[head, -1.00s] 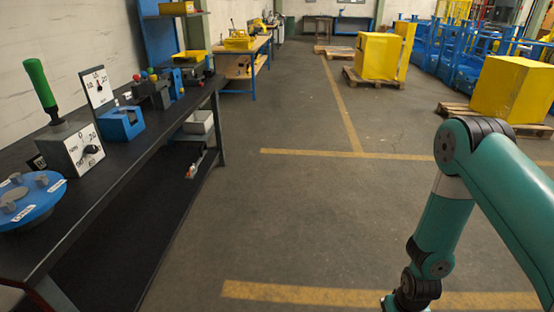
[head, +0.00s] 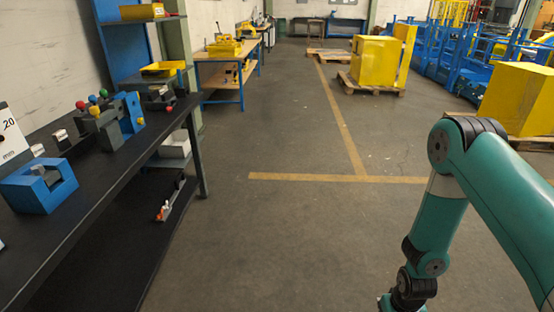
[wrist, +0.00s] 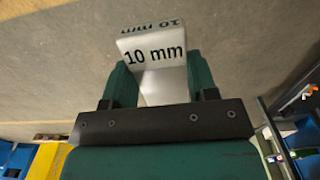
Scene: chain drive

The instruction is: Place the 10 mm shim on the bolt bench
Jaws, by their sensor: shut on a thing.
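The 10 mm shim (wrist: 155,52) is a white block with "10 mm" in black print, seen in the wrist view. My gripper (wrist: 160,85) is shut on it, with a green finger on each side. In the head view my arm hangs at the right over the open floor, and the gripper and shim are out of that picture. A long black-topped bench (head: 92,188) runs along the left wall. I cannot tell from the pictures which bench is the bolt bench.
On the black bench stand a blue fixture (head: 38,185) and a device with coloured knobs (head: 100,120). Farther back is a wooden-topped bench (head: 220,72) with yellow things. Yellow boxes (head: 375,62) on pallets stand at the right. The middle floor is clear.

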